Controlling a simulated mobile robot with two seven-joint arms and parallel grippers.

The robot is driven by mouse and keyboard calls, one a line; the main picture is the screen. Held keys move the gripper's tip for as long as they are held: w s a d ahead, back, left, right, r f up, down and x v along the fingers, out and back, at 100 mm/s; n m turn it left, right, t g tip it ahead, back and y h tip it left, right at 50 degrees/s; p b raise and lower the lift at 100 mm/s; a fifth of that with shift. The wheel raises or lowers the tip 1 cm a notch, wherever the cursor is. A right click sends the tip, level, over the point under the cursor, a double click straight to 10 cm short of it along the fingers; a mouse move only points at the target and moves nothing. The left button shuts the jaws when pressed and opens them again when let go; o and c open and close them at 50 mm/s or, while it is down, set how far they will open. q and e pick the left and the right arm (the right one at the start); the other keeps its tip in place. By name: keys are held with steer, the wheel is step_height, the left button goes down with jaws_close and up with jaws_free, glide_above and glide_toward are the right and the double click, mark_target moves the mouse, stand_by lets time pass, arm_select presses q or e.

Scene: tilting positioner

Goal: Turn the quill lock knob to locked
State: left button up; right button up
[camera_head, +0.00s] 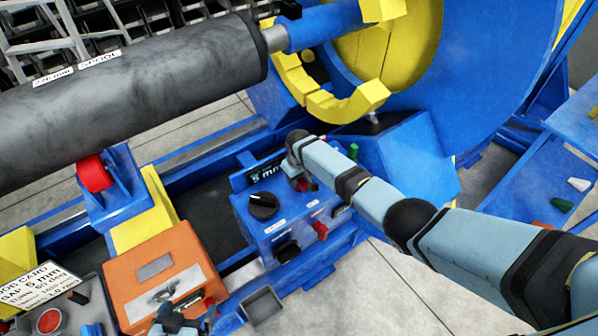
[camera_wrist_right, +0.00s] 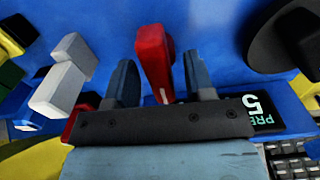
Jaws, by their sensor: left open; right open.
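A red lever-shaped handle (camera_wrist_right: 152,55) on the blue control box (camera_head: 283,213) lies between the parted fingers of my right gripper (camera_wrist_right: 160,64). Gaps show on both sides, so the fingers do not close on it. In the head view my right gripper (camera_head: 303,182) reaches down at the back right of the box, hiding most of that handle. I cannot read the labels to tell if this is the quill lock knob. The box also carries a black dial (camera_head: 263,206), a lower black knob (camera_head: 288,250) and another red handle (camera_head: 320,230). My left gripper (camera_head: 178,325) is partly cut off at the bottom edge.
A display reading 5 mm (camera_head: 267,172) stands behind the dial. White-grey (camera_wrist_right: 60,82) and green parts lie left in the wrist view. An orange box (camera_head: 165,268), a job card (camera_head: 35,288) and a large dark roller (camera_head: 130,95) are left. Open floor (camera_head: 385,290) lies in front right.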

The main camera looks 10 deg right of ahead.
step_height(320, 180, up, 14)
steer(key=p, duration=0.1)
steer(key=shift+f, duration=0.15)
stand_by(0.5)
steer(key=s+f+t+y+p, duration=0.1)
steer(key=s+f+t+p, duration=0.15)
steer(key=s+f, duration=0.45)
steer(key=s+f+t+y+p, duration=0.1)
steer(key=s+f+t+y, duration=0.15)
steer(key=s, duration=0.75)
steer(key=s+d+r+t+p, duration=0.1)
steer(key=s+d+r+t, duration=0.2)
steer(key=s, duration=0.6)
steer(key=s+d+r+m+t+p, duration=0.1)
steer(key=s+d+r+t, duration=0.1)
steer(key=s+r, duration=0.3)
steer(key=s+t, duration=0.1)
steer(key=s, duration=0.3)
steer(key=shift+s+d+r, duration=0.35)
steer(key=shift+d, duration=0.05)
